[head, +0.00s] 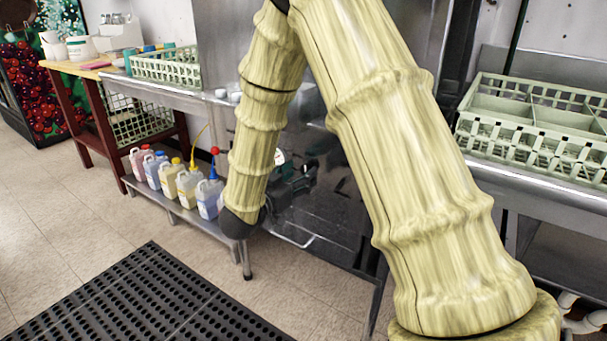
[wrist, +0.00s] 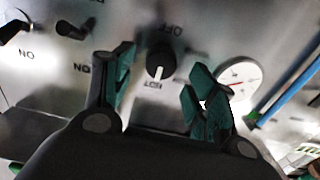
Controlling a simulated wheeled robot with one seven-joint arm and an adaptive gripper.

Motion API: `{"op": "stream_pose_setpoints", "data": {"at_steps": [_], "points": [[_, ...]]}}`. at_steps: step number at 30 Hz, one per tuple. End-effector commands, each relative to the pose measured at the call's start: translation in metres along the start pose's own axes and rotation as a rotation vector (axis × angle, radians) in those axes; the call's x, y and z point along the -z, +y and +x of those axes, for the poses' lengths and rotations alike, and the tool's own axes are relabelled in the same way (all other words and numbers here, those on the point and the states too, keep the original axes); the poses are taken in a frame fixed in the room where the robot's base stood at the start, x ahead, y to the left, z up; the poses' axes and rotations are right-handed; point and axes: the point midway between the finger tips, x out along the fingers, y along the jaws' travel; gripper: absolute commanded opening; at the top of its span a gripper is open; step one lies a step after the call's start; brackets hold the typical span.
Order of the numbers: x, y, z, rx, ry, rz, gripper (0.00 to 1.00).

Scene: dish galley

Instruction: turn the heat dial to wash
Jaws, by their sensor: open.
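In the wrist view, a round black dial (wrist: 160,60) with a white pointer mark sits on a shiny metal panel. The mark points down in the picture, towards a small upside-down label that seems to read HOT. An upside-down OFF label is above the dial. No wash label is readable. My gripper (wrist: 158,74) is open, with one green-padded finger on each side of the dial; I cannot tell whether either touches it. In the head view my gripper (head: 292,184) is low before the metal front, partly behind my arm, and the dial is hidden.
Black switches (wrist: 72,30) sit left of the dial, and a round white gauge (wrist: 242,80) is close to the right finger. Blue and green tubes (wrist: 285,95) run further right. Several jugs (head: 187,184) stand on a low shelf left of my arm. A black mat (head: 150,300) covers floor in front.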

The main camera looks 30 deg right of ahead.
Motion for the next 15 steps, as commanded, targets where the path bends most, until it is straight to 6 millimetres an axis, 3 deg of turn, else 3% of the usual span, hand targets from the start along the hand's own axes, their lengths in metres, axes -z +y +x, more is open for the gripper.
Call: {"op": "stream_pose_setpoints", "data": {"at_steps": [6,15], "points": [[-0.001,0.0,0.021,-0.001,-0.001,-0.001,0.57],[0.0,0.0,0.027,0.0,-0.001,-0.001,0.57]]}}
